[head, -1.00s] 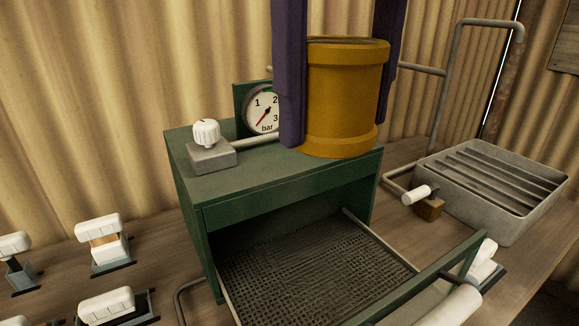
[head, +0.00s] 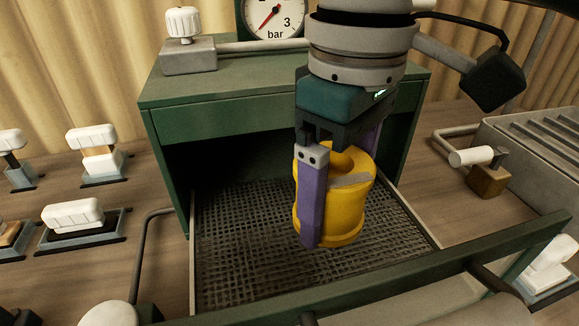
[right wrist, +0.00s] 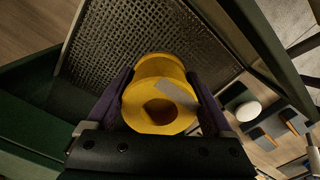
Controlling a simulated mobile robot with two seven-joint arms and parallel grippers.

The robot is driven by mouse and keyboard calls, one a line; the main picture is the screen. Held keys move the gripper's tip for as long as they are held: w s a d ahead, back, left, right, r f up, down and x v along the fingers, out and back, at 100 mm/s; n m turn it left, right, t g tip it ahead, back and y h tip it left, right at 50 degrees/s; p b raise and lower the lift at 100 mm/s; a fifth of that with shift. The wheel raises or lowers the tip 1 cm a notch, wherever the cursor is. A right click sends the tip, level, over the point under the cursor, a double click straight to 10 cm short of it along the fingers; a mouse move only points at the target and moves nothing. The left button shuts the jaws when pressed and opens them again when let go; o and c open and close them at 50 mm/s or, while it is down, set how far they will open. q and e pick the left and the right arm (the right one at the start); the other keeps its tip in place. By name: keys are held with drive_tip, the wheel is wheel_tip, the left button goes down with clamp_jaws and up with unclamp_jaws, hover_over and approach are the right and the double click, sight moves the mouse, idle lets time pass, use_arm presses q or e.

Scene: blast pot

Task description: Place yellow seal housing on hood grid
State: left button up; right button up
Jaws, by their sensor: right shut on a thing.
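The yellow seal housing (head: 358,215), a short cylinder with a hole in its top and a grey patch, is upright between the purple fingers of my right gripper (head: 335,212). The gripper points down and is shut on it. The housing is over the dark mesh hood grid (head: 250,245), in front of the green hood's opening. I cannot tell whether its base touches the mesh. The right wrist view shows the housing (right wrist: 158,108) between both fingers, with the mesh (right wrist: 150,32) behind it. My left gripper is not in view.
The green hood (head: 230,120) carries a pressure gauge (head: 272,16) and a white knob (head: 183,22). A green front bar (head: 400,285) edges the grid. A grey slatted tray (head: 545,150) stands right. Several white-handled clamps (head: 95,150) stand left. Bare mesh lies left of the housing.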

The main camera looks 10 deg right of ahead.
sight(342, 163)
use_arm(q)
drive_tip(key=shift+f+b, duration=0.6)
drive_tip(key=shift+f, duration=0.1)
use_arm(e)
wheel_tip(342, 163, down, 8)
drive_tip(key=shift+f, duration=0.1)
drive_tip(key=o, duration=1.2)
drive_tip(key=shift+f, duration=0.1)
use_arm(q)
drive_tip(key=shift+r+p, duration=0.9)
use_arm(e)
wheel_tip(342, 163, up, 12)
drive_tip(key=shift+r, duration=0.15)
